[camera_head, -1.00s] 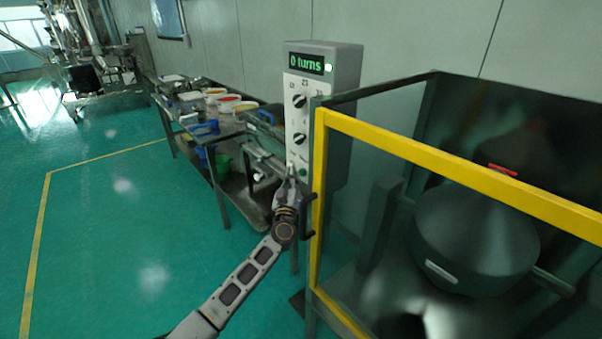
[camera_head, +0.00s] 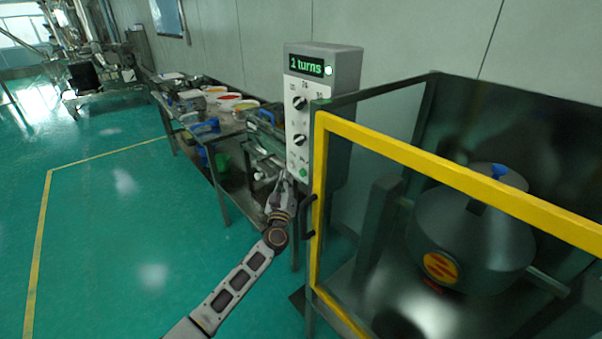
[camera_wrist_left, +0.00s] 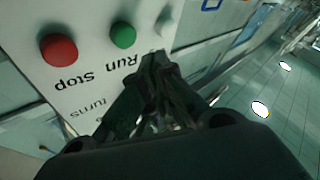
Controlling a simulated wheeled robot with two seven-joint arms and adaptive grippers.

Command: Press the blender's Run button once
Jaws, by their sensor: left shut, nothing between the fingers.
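The blender's grey control box (camera_head: 348,66) shows "1 turns" on its green display (camera_head: 306,66) and has two black knobs. The green Run button (camera_head: 303,173) is low on its white panel. In the left wrist view the green Run button (camera_wrist_left: 122,36) stands beside the red Stop button (camera_wrist_left: 58,50). My left gripper (camera_head: 284,180) is shut and empty, just below and left of the Run button; its fingertips (camera_wrist_left: 155,58) are apart from the button in the wrist view. The blender drum (camera_head: 470,235) is behind the yellow-framed guard (camera_head: 440,166). My right gripper is out of view.
A metal table (camera_head: 222,131) with several bowls and trays stands along the wall on the left. The guard's black handle (camera_head: 309,215) is close to my left gripper. The green floor to the left is clear.

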